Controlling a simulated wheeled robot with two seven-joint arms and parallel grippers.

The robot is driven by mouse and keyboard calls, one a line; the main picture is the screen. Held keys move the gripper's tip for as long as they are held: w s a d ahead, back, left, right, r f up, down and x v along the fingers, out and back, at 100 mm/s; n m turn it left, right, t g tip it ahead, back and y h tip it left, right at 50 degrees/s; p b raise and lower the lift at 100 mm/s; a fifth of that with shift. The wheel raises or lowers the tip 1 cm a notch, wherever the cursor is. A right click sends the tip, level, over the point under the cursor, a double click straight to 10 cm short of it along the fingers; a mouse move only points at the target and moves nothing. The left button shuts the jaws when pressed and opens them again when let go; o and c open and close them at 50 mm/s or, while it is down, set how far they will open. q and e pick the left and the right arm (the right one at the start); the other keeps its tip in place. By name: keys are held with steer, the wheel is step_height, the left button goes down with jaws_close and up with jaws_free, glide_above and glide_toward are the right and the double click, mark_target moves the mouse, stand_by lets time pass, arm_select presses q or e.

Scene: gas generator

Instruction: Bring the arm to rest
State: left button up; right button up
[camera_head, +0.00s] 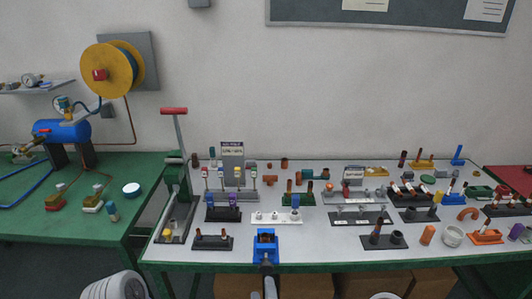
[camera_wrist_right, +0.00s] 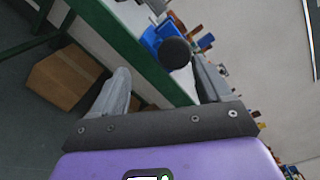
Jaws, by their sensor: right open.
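My right gripper (camera_head: 264,293) shows only partly at the bottom middle of the head view, in front of the table's front edge and just below the blue vise-like fixture (camera_head: 265,246). In the right wrist view, the right gripper (camera_wrist_right: 160,88) has its two grey fingers spread wide with nothing held between them. The blue fixture (camera_wrist_right: 151,40) and its dark round knob (camera_wrist_right: 175,53) are beyond the fingers, and I see a gap between them and the fingers. My left gripper is in neither view.
The table (camera_head: 205,262) has a green front edge and carries several racks and loose fittings. A red-handled lever press (camera_head: 178,150) stands at its left. A green bench (camera_head: 100,225) with a blue tank (camera_head: 62,131) is farther left. Cardboard boxes (camera_head: 310,286) are under the table.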

steer(key=s+a+f+n+g+y+p, duration=0.1)
steer(key=s+f+n+g+y, duration=0.55)
steer(key=f+n, duration=0.6)
steer(key=s+d+f+n+g+h, duration=0.1)
steer(key=s+d+f+n+g, duration=0.2)
steer(key=s+d+n+g, duration=0.1)
steer(key=s+d+f+n+g+h, duration=0.2)
steer(key=s+d+f+n+g, duration=0.2)
steer(key=s, duration=0.7)
steer(key=d+g+p, duration=0.1)
steer(key=d+g, duration=0.1)
steer(key=d, duration=0.1)
steer(key=shift+s+d+g, duration=0.15)
steer(key=shift+d+g, duration=0.2)
steer(key=shift+d, duration=0.05)
steer(key=shift+h, duration=0.25)
